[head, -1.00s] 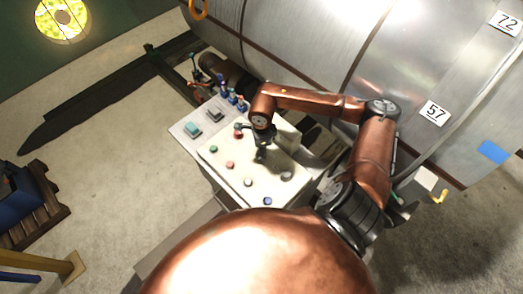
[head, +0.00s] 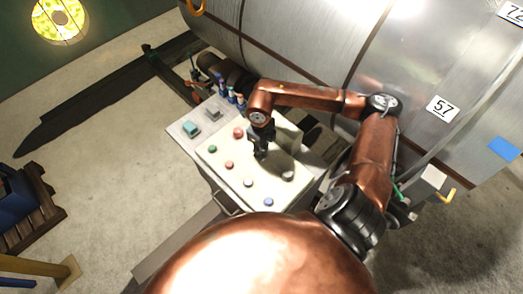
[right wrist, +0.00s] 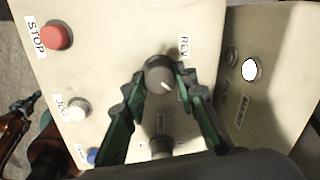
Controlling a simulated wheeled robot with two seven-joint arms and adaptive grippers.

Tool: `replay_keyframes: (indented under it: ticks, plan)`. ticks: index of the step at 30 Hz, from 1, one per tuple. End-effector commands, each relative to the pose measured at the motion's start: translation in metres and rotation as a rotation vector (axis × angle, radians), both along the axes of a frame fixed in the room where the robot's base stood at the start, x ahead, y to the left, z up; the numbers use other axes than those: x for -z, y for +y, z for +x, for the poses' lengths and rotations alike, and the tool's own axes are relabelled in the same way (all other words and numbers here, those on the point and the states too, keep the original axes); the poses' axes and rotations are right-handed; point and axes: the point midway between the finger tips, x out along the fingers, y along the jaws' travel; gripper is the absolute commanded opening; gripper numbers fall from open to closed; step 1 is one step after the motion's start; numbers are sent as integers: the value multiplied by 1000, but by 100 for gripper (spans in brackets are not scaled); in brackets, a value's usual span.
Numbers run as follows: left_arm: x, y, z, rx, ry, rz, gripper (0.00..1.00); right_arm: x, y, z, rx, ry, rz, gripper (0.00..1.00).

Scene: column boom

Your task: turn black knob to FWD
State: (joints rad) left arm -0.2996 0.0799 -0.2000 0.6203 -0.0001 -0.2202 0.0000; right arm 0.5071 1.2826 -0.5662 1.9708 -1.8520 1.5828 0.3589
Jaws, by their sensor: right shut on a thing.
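The black knob (right wrist: 160,76) shows in the right wrist view, on the cream panel face, with a white pointer mark on its cap. The mark slants towards the lower right of that picture. A REV label (right wrist: 184,47) stands just above and right of the knob. No FWD label is readable. My right gripper (right wrist: 161,77) has its two green-lined fingers on either side of the knob and is shut on it. In the head view my right gripper (head: 262,152) reaches down onto the panel and hides the knob.
The control panel (head: 272,183) carries several buttons, including a red STOP button (right wrist: 56,36), a white button (right wrist: 78,108) and a blue button (head: 268,202). A grey knob (head: 288,175) sits near its right edge. A large metal cylinder (head: 310,45) stands behind the panel.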

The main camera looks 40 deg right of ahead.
Motion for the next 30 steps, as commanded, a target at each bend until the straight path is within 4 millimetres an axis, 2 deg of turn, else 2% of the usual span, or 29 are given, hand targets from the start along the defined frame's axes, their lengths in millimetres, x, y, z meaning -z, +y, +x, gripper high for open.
replay_keyframes:
  ticks: [7,20,21,28,30]
  plan:
    - [2,0,0,0,1,0,0,-1,-1,2,60,-5,-3,2]
    - [2,0,-1,0,1,0,0,-2,-1,2,69,-7,-2,2]
    - [2,0,-1,0,1,0,0,-2,-1,2,69,-7,-3,28]
    - [2,0,-1,0,1,0,0,-1,-1,1,67,-4,-2,44]
    - [2,0,-1,0,1,0,0,-1,-1,1,67,-3,-1,44]
